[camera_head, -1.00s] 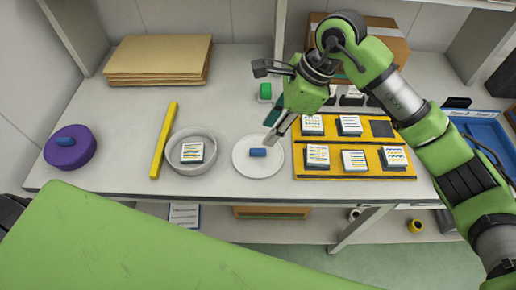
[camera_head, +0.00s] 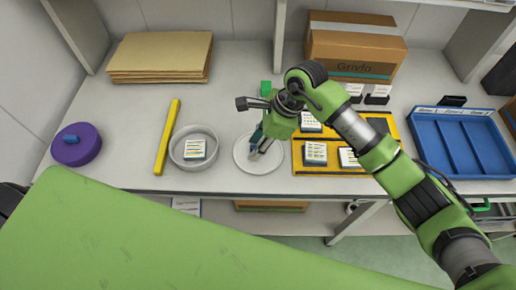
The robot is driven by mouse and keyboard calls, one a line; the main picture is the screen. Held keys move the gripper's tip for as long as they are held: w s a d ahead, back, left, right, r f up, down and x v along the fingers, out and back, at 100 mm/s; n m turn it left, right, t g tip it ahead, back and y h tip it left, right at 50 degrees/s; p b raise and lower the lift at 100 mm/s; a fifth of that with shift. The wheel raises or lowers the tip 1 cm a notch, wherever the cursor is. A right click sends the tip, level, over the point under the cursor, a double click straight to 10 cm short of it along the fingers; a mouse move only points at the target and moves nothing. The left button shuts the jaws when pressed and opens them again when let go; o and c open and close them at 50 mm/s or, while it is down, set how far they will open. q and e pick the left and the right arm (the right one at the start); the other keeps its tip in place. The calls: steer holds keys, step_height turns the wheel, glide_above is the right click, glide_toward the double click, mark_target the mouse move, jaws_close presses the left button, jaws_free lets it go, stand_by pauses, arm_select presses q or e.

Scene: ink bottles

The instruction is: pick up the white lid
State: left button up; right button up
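The white lid (camera_head: 241,160) is a flat round disc lying on the table, left of the yellow board. Its blue knob, plain to see a second earlier, is now mostly covered by my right gripper. My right gripper (camera_head: 256,149) points down with its fingertips at the knob, over the middle of the lid. The fingers are small and partly hidden, so whether they are closed on the knob cannot be told. The lid appears flat on the table. My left gripper is not in view.
A round white open container (camera_head: 177,160) with a label card stands left of the lid. Further left are a yellow bar (camera_head: 167,137) and a purple lid (camera_head: 88,150). A yellow board (camera_head: 313,168), a blue tray (camera_head: 427,122) and a cardboard box (camera_head: 352,45) are to the right.

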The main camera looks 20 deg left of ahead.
steer(key=c, duration=0.8)
steer(key=shift+r, duration=0.1)
